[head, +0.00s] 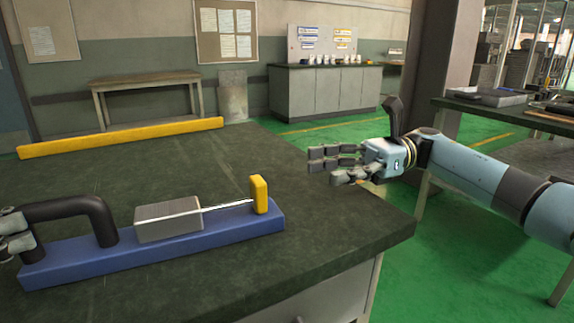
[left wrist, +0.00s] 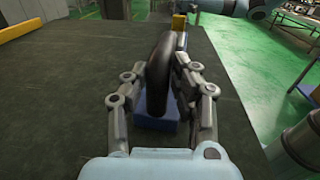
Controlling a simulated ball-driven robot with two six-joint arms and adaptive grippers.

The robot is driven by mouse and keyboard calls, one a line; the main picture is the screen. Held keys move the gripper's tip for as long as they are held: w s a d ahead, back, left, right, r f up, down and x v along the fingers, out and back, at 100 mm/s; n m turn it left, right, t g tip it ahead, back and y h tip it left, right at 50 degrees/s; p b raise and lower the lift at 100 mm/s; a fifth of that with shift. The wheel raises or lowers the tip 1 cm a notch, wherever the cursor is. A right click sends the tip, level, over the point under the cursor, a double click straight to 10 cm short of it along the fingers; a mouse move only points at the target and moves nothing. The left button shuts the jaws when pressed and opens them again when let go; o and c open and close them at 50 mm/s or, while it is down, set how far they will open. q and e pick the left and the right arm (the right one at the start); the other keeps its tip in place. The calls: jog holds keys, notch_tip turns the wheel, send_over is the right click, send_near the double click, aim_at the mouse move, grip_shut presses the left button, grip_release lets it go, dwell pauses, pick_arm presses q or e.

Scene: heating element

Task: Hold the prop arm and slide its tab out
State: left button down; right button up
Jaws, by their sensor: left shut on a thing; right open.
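A long blue base (head: 190,248) lies on the dark table. A thick black handle (head: 75,207) arches over its left end, and it fills the middle of the left wrist view (left wrist: 159,75). A thin pale rod (head: 225,206), perhaps the prop arm, runs along a grey block (head: 168,220) to an upright yellow piece (head: 259,194) at the right end. I cannot make out a separate tab. My left gripper (head: 17,234) is shut on the black handle, with fingers on both sides (left wrist: 157,72). My right gripper (head: 335,166) is open and empty, right of the yellow piece and apart from it.
A yellow bar (head: 125,137) lies along the table's far edge. The dark tabletop (head: 330,222) is clear around the blue base, and its right edge drops to a green floor (head: 455,240). A grey cabinet (head: 325,90) and another table (head: 500,112) stand farther back.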

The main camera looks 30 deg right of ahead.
pick_arm(q)
jog(key=c, duration=1)
grip_release()
